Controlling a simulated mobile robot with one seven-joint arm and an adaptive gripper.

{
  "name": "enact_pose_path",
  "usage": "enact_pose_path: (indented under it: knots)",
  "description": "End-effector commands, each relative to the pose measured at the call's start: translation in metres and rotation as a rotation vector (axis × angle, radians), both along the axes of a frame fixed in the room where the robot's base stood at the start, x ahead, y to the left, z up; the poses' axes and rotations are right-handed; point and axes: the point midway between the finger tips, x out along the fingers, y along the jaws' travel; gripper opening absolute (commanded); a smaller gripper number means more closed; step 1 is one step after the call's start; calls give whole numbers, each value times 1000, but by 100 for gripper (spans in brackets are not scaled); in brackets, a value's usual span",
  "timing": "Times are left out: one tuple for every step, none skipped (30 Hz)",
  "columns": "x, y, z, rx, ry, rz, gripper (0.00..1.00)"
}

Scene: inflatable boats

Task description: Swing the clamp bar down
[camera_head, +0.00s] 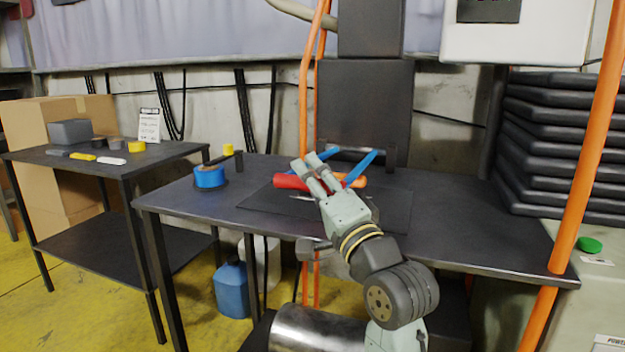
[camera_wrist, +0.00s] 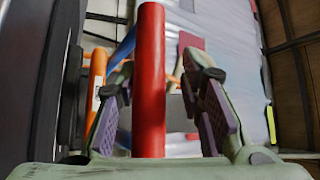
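My gripper (camera_head: 307,161) is over the red cylinder and hides part of the clamp. In the wrist view, the red cylinder (camera_wrist: 150,75) stands between the spread fingers of my gripper (camera_wrist: 162,105), with a clear gap on the right. A blue arm (camera_wrist: 122,48) shows behind it.
A black mat (camera_head: 392,208) lies on the dark bench (camera_head: 460,222). Blue tape (camera_head: 209,177) sits at its left. An orange post (camera_head: 592,150) stands at the right. A side table (camera_head: 165,152) with small items stands left.

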Motion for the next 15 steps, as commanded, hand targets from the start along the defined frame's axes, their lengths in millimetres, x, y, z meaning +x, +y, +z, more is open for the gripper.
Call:
enact_pose_path:
  knots:
    - [0,0,0,1,-1,-1,40]
    - [0,0,0,1,-1,-1,41]
    - [0,0,0,1,-1,-1,41]
    - [0,0,0,1,-1,-1,41]
    - [0,0,0,1,-1,-1,41]
    - [0,0,0,1,-1,-1,41]
    - [0,0,0,1,-1,-1,41]
    - [0,0,0,1,-1,-1,41]
    - [0,0,0,1,-1,-1,41]
    - [0,-1,0,2,-1,0,41]
    - [-1,-1,0,2,-1,0,41]
    - [-2,-2,-1,2,-1,0,41]
    - [-4,-3,-1,2,-1,-1,41]
    - [-7,-5,-2,2,-2,-1,41]
    - [-11,-7,-4,2,-2,-2,41]
